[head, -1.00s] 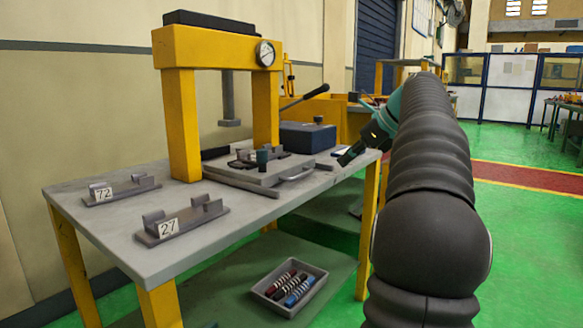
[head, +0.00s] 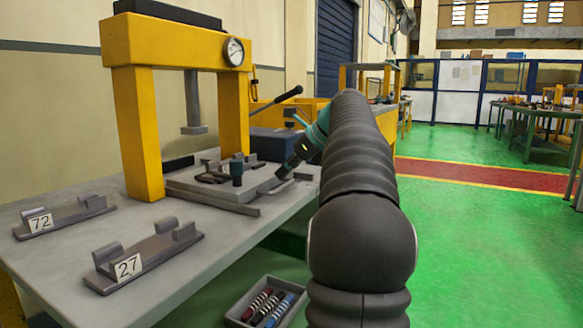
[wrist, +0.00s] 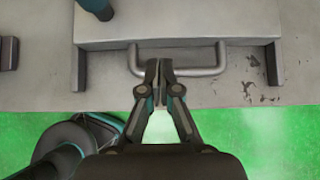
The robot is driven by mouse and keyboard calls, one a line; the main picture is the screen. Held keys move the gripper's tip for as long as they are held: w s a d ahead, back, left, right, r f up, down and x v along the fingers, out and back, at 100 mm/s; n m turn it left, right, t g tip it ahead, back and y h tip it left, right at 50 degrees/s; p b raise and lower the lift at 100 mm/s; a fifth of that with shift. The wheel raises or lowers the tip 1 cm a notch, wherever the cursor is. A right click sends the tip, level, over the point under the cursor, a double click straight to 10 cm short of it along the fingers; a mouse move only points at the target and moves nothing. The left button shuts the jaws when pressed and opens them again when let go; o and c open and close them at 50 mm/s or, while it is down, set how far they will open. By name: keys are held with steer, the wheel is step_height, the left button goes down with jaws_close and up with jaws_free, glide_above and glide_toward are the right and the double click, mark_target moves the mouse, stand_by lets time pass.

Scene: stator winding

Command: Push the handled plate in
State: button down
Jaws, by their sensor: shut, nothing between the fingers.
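My gripper (wrist: 160,64) is shut and empty. Its fingertips overlap the handle's left part in the wrist view; I cannot tell whether they touch it. In the head view my gripper (head: 284,172) is at the handle side of the plate, tilted down.
Holders marked 72 (head: 62,217) and 27 (head: 145,252) lie at the left of the grey table. A dark blue box (head: 272,141) stands behind my gripper. A tray of coils (head: 265,303) sits below.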

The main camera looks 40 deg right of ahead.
mark_target(265, 188)
steer(key=shift+b+x, duration=0.4)
steer(key=shift+x, duration=1.8)
steer(key=shift+w, duration=0.1)
